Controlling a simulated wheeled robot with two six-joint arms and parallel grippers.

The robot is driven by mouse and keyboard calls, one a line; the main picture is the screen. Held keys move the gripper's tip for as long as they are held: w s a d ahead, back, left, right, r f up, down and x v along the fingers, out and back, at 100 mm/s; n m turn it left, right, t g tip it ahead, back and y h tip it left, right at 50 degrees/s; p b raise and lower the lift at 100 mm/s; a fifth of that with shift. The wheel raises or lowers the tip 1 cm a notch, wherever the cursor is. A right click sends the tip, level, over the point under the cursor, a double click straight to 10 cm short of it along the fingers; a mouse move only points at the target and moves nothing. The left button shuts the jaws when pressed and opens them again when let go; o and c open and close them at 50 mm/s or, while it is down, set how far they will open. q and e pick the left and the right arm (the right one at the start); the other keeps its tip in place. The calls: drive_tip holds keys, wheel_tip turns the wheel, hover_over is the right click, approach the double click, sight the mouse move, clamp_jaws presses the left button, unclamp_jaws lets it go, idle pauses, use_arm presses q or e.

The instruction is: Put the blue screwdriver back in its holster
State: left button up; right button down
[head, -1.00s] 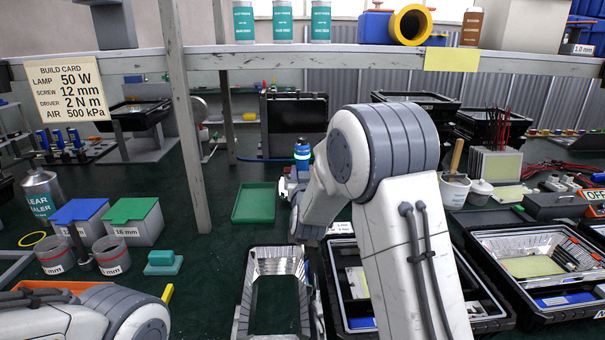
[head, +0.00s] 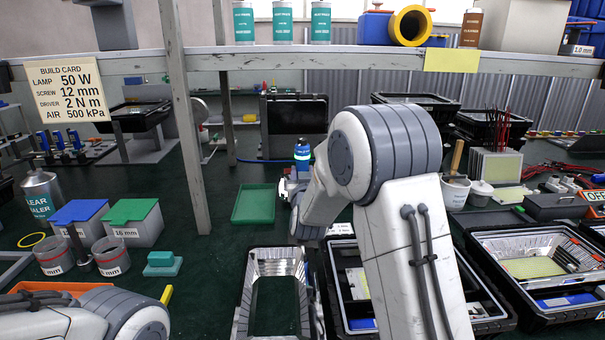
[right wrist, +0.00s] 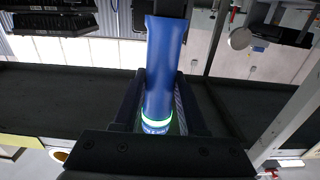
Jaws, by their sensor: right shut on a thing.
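The blue screwdriver (head: 302,153) stands roughly upright at my right gripper (head: 296,184), above the dark green bench, with a bright ring on its blue body. In the right wrist view the blue screwdriver (right wrist: 162,70) lies between the two dark fingers of my right gripper (right wrist: 160,108), which is shut on it. The glowing green-white ring is near the gripper's palm. My right forearm hides part of the gripper in the head view. I cannot make out the holster for certain. My left arm shows at the lower left; its gripper is out of view.
A green tray (head: 254,204) lies left of the screwdriver. A silvery lined housing (head: 248,290) stands in front, and black bins (head: 505,310) stand at right. A shelf (head: 330,58) crosses above, with a grey post (head: 186,130) at left. Lidded boxes (head: 134,222) sit at left.

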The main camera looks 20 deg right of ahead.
drive_tip(key=shift+f+b, duration=3.45)
drive_tip(key=shift+f, duration=0.2)
drive_tip(key=shift+c, duration=1.9)
unclamp_jaws()
drive_tip(key=v, duration=1)
drive_tip(key=shift+s, duration=0.25)
drive_tip(key=shift+r, duration=0.15)
